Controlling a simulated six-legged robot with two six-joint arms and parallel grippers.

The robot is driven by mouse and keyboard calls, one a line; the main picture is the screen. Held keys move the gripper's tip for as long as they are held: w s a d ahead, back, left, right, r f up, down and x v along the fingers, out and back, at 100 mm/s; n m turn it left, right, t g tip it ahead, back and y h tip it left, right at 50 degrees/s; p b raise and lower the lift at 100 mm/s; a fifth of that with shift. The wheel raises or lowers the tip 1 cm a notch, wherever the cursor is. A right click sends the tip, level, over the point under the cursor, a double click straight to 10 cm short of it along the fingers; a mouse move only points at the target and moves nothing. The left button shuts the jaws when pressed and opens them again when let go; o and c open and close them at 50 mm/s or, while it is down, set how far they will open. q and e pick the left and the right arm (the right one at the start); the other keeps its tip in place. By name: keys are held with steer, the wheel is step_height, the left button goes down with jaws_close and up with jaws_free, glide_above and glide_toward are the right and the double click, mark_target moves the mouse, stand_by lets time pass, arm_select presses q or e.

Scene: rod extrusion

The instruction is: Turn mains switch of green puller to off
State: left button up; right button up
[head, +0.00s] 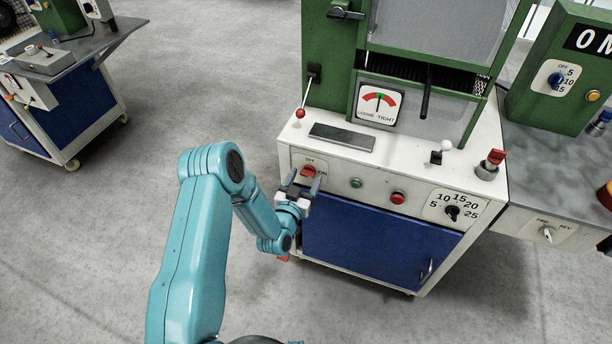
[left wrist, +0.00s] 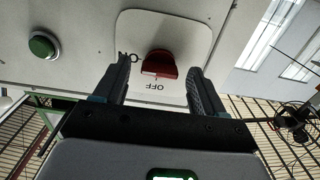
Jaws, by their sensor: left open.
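The green puller (head: 335,60) is a green frame on a white cabinet with a blue door. Its red mains switch (head: 308,171) sits at the left of the cabinet's front panel, on a white plate marked OFF and ON. My left gripper (head: 304,179) is open in front of this switch. In the left wrist view the red knob (left wrist: 159,64) shows between and beyond the open fingers (left wrist: 160,78). ON is at its left there and OFF is below it. The knob's bar lies roughly sideways, in line with ON. Contact cannot be told. My right gripper is not in view.
A green button (head: 356,183), a red button (head: 398,198) and a numbered dial (head: 452,213) are right of the switch. A red-knobbed lever (head: 301,112) stands above it. Another green machine (head: 560,75) is at the right. A blue-sided bench (head: 75,112) stands at the left; open floor lies between.

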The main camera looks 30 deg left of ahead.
arm_select(q)
steer(key=shift+s, duration=0.1)
steer(key=shift+c, duration=0.3)
steer(key=c, duration=1)
